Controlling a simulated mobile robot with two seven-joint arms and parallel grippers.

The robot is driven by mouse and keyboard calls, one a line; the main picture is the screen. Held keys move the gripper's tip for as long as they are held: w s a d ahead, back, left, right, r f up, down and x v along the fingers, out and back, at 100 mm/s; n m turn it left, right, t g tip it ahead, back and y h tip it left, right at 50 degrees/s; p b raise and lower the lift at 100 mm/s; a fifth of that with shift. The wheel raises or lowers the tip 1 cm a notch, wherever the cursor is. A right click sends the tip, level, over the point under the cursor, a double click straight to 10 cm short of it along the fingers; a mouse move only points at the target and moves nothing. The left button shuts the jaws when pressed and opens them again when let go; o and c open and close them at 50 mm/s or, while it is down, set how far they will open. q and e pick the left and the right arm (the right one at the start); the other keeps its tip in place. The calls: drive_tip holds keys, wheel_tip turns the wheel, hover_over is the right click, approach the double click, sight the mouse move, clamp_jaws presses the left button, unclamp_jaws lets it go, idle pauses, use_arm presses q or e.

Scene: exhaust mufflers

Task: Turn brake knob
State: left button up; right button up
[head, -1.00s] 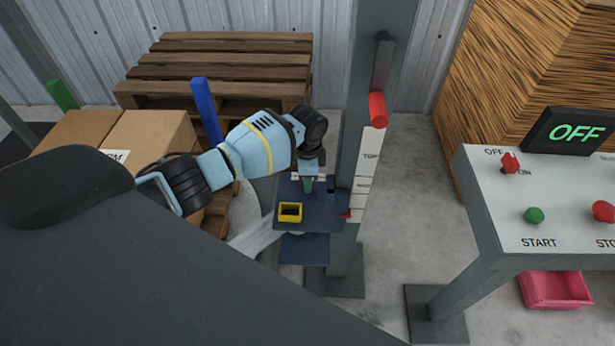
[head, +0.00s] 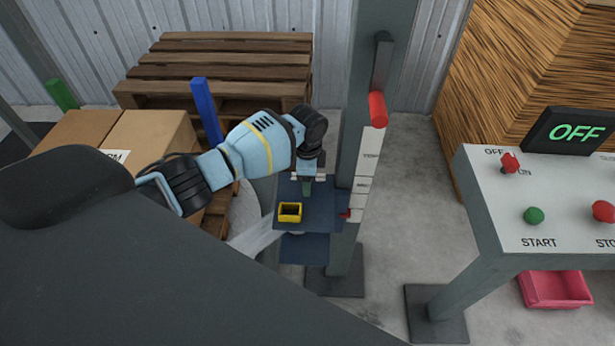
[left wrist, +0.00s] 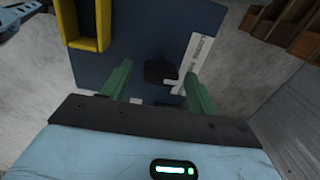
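A black knob-like part (left wrist: 160,71) stands on a dark blue plate (left wrist: 135,30) in the left wrist view. My left gripper (left wrist: 155,72) is open, with one green finger on each side of the knob in that view. Whether the fingers touch it or are above it, I cannot tell. In the head view, my left gripper (head: 307,187) points down over the blue plate (head: 320,218), and the knob is not clearly seen. My right gripper is not in view.
A yellow open box (head: 290,212) sits on the plate beside the gripper. A grey post (head: 375,130) with a red-ended lever (head: 377,110) rises just behind. A control table (head: 480,215) stands at the right, its display reading OFF. Cardboard boxes (head: 150,132) are at the left.

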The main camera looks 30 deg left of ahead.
use_arm(q)
wheel_tip(320, 180, up, 7)
drive_tip(key=shift+w+f+p, duration=0.1)
drive_tip(key=shift+f+p, duration=0.1)
drive_tip(key=shift+p, duration=0.35)
drive_tip(key=shift+r, duration=0.65)
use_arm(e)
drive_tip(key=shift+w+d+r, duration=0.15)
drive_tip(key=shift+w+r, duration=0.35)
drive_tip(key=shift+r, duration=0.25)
use_arm(q)
drive_tip(key=shift+s+f, duration=0.15)
drive_tip(key=shift+s, duration=0.05)
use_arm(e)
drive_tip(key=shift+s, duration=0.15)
